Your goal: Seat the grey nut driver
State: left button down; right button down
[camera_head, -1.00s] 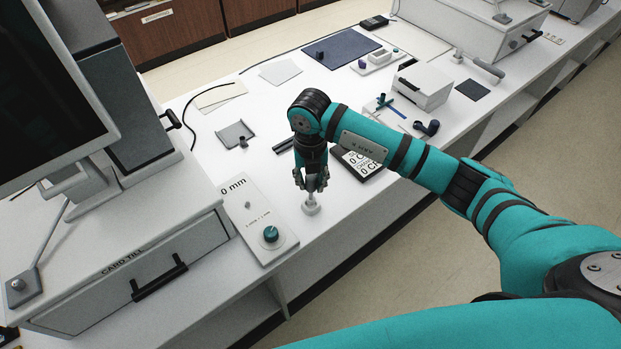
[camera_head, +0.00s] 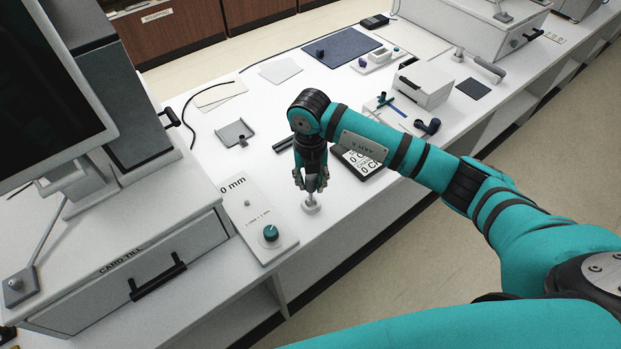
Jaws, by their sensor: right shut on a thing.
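My right gripper (camera_head: 311,181) points straight down over the front part of the white counter, just right of the panel with the teal knob. It is shut on a small light grey piece (camera_head: 311,203), which looks like the grey nut driver. Its wider lower end is at or just above the counter; I cannot tell whether it touches. The fingers hide its upper part. My left gripper is not in view.
A white panel (camera_head: 260,228) with a teal knob (camera_head: 270,233) and a small grey peg lies left of the gripper. The card till (camera_head: 150,262) stands further left. A dark blue mat (camera_head: 342,47) lies far back.

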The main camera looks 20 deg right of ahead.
jog(key=shift+f+b, duration=0.65)
jog(key=shift+f, duration=0.35)
jog(key=c, duration=1)
grip_release()
notch_tip(320, 180, up, 12)
jog(key=shift+r, duration=0.1)
